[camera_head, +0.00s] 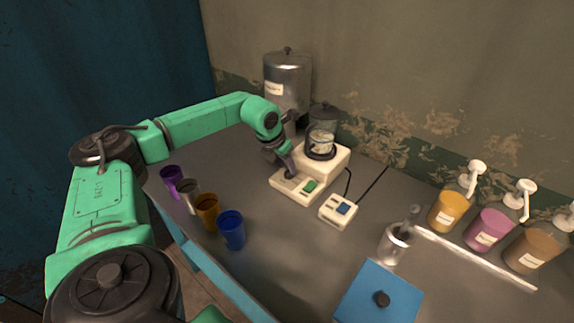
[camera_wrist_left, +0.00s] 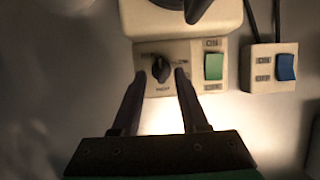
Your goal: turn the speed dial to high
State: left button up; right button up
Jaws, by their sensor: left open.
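The black speed dial (camera_wrist_left: 161,68) sits on the cream front panel of the blender base (camera_wrist_left: 183,50) in the left wrist view. Its pointer runs roughly up and down; the small labels around it are too blurred to read surely. My left gripper (camera_wrist_left: 160,77) is open, with one dark fingertip on each side of the dial. I cannot tell whether they touch it. In the head view my left gripper (camera_head: 288,174) reaches down onto the panel and hides the dial. The blender base (camera_head: 329,163) carries a jar. My right gripper is not in view.
A green switch (camera_head: 309,187) is right of the dial, close to the fingers. A separate box with a blue switch (camera_head: 342,209) stands beside the base. Several cups, including a blue cup (camera_head: 231,230), are at the left. A steel canister (camera_head: 288,80) stands behind.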

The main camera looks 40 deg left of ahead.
pick_arm(q)
jog(key=shift+x, duration=0.75)
grip_shut()
